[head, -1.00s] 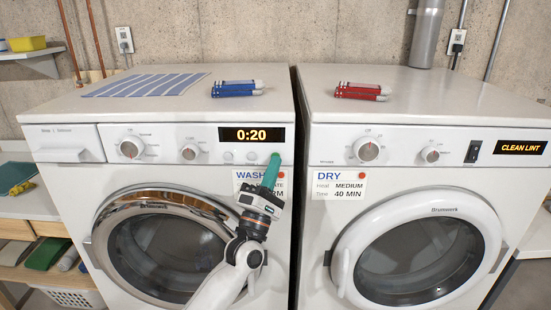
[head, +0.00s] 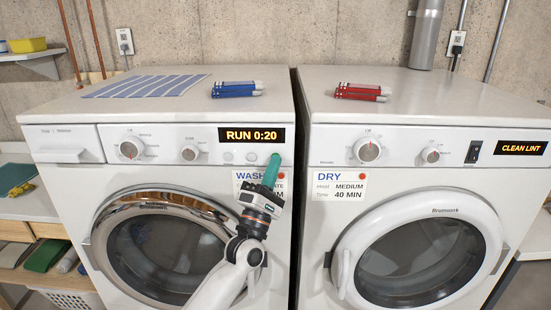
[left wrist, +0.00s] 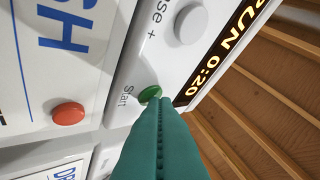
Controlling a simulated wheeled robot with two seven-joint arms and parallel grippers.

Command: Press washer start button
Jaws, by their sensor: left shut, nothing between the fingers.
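The washer (head: 70,180) stands on the left, and its display (head: 252,134) reads "RUN 0:20". The green start button (left wrist: 150,94), labelled "Start", shows in the left wrist view. In the head view my gripper hides it. My left gripper (head: 274,158) is shut and empty, with its green fingers pointing up at the right end of the washer's control panel. In the left wrist view its fingertips (left wrist: 156,102) are at the start button and cover part of it. I cannot tell whether they still touch it. My right gripper is not in view.
The dryer (head: 320,200) stands close on the right, its display reading "CLEAN LINT". A "WASH" card with a red dot (left wrist: 68,113) sits just below the button. Blue (head: 235,89) and red (head: 362,91) items and a striped cloth (head: 145,85) lie on the machine tops.

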